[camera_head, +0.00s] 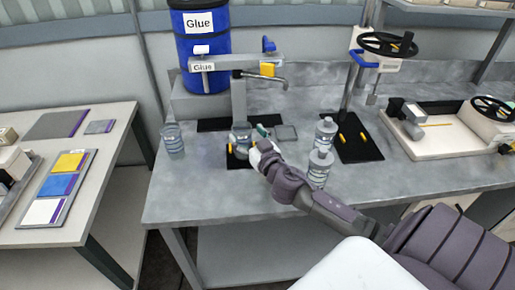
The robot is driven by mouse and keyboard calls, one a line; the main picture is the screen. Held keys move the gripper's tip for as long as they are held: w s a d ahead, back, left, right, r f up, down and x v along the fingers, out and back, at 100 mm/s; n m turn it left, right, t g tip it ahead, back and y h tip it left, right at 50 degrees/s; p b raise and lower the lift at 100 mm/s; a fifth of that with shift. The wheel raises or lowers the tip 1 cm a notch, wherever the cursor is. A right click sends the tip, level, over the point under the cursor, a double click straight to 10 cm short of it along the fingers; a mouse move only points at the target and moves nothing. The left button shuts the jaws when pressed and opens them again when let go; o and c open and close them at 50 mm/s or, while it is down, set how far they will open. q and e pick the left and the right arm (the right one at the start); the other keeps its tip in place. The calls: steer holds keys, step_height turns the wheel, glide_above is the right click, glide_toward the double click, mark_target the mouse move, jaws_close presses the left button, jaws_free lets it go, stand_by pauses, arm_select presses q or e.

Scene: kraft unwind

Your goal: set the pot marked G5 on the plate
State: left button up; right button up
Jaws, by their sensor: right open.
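A clear pot (240,137) with a dark band stands under the glue tap, on or just behind a black plate (236,163). My right gripper (250,148) is open beside it, at its front right; the fingers partly hide the pot's lower part, and I cannot tell if they touch it. Another clear pot (173,141) stands at the bench's left end. Two clear bottle-shaped containers, one farther back (326,132) and one nearer (319,167), stand right of the gripper. Any G5 mark is too small to read. My left gripper is not in view.
A blue glue drum (202,50) and a tap stand (238,98) rise behind the pot. A small grey square plate (286,132) lies behind the gripper. A press with a handwheel (388,44) stands right. The front left bench top is clear.

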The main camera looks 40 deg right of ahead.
steer(key=s+a+b, duration=0.1)
steer(key=s, duration=0.7)
steer(key=shift+a, duration=0.15)
